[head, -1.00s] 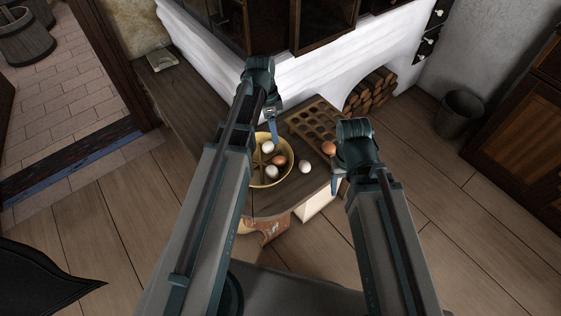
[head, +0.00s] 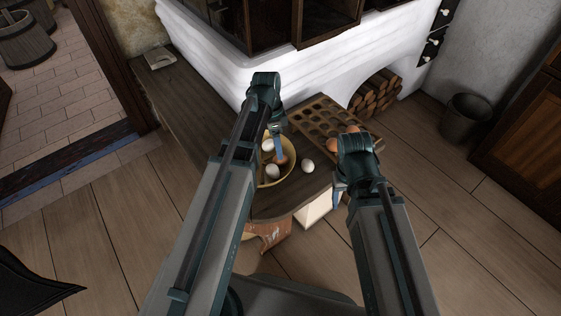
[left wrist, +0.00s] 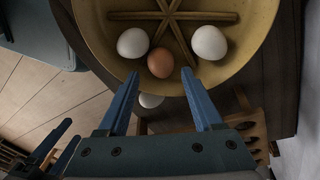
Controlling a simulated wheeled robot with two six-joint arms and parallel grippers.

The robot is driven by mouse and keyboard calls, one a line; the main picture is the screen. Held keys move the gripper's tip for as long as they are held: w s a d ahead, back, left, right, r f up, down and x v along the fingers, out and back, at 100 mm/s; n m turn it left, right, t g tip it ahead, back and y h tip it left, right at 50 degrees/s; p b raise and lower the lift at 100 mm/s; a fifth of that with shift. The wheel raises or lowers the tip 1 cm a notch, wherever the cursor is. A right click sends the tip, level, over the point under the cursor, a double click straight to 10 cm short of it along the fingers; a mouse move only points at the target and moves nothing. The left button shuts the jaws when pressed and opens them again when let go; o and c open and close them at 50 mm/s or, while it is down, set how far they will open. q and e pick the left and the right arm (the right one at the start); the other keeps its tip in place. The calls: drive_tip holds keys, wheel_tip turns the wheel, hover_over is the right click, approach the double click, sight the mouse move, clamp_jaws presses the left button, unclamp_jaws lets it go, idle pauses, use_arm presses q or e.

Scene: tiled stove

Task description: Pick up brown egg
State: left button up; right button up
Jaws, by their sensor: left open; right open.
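A brown egg (left wrist: 161,62) lies in a yellow bowl (left wrist: 262,62) between two white eggs (left wrist: 133,42) (left wrist: 209,42). In the head view the brown egg (head: 284,160) is partly covered by my left gripper (head: 279,152). My left gripper (left wrist: 160,73) is open over the bowl, its fingertips on either side of the brown egg and not closed on it. My right gripper (head: 338,192) is at the right of the bench, away from the bowl, its fingers mostly hidden by its own arm.
A white egg (head: 307,166) lies on the dark wooden bench (head: 190,105) just right of the bowl. A wooden egg tray (head: 318,122) stands behind it, with a brown egg (head: 333,146) at its front edge, partly behind my right arm. The white stove wall rises behind.

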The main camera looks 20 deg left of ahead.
use_arm(q)
drive_tip(key=f+b, duration=0.2)
drive_tip(key=d+f+b, duration=0.1)
drive_tip(key=f+b, duration=0.1)
drive_tip(key=f, duration=0.1)
drive_tip(key=shift+s+b, duration=0.1)
drive_tip(key=shift+b, duration=0.25)
use_arm(e)
wheel_tip(320, 180, down, 5)
drive_tip(key=shift+r, duration=0.1)
use_arm(q)
drive_tip(key=shift+r, duration=0.1)
drive_tip(key=c, duration=0.6)
use_arm(e)
drive_tip(key=shift+r, duration=0.1)
